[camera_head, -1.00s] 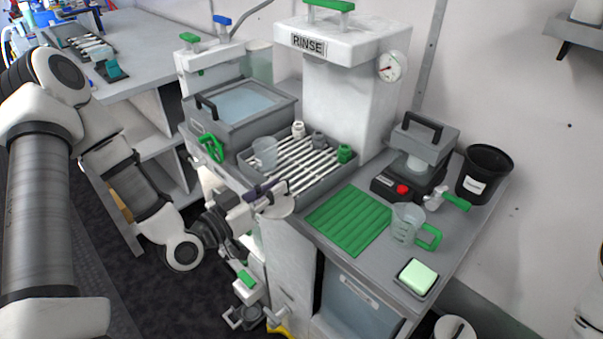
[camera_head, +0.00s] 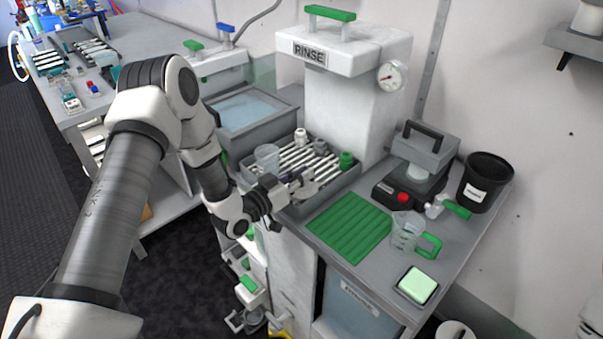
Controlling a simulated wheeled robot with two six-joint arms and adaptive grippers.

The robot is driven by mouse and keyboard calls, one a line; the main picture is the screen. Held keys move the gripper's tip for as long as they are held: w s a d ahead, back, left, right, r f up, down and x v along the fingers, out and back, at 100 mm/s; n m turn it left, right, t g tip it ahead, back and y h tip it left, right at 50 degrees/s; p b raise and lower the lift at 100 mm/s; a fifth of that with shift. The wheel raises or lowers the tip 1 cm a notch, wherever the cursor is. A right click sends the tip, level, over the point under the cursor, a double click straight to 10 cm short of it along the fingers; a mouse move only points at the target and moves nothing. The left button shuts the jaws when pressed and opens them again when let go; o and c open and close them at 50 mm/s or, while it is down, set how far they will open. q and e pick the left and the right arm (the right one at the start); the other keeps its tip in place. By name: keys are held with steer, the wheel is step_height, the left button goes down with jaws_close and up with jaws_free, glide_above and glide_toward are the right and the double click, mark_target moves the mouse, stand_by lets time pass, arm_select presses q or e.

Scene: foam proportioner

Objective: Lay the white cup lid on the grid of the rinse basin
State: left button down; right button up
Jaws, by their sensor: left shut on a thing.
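The rinse basin (camera_head: 335,192) has a grid of pale bars (camera_head: 297,158) and stands in front of the white RINSE unit. My left gripper (camera_head: 290,187) reaches in from the left over the front-left part of the basin. It is shut on the white cup lid (camera_head: 304,189), which shows as a small pale shape at the fingertips, over the front of the grid. The fingers partly hide the lid. I cannot tell whether the lid touches the bars. My right gripper is not in view.
A clear cup (camera_head: 267,157) stands at the grid's left, beside my gripper. White, grey and green (camera_head: 346,160) small fittings line the back. A green mat (camera_head: 349,227), a measuring jug (camera_head: 406,231) and a black bin (camera_head: 484,182) are to the right.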

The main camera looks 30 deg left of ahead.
arm_select(q)
steer(key=shift+s+f, duration=0.1)
steer(key=c, duration=1.2)
jaws_free()
steer(key=shift+s+r, duration=0.1)
steer(key=shift+r, duration=0.1)
steer(key=v, duration=1.1)
steer(key=s+d+f+g+y, duration=0.1)
steer(key=s+d+f+g, duration=0.25)
steer(key=f, duration=0.35)
steer(key=s+d+f+g, duration=0.3)
steer(key=s+f+g, duration=0.15)
steer(key=f, duration=0.35)
steer(key=s+f+n+g+y, duration=0.1)
steer(key=s+f+g, duration=0.3)
steer(key=s, duration=0.5)
steer(key=s+d+f+n+g+y, duration=0.1)
steer(key=s+f+g+y, duration=0.2)
steer(key=s, duration=0.6)
step_height(320, 180, down, 3)
steer(key=shift+r+g+y+b, duration=0.2)
steer(key=shift+g+y+b, duration=0.1)
steer(key=shift+g, duration=0.8)
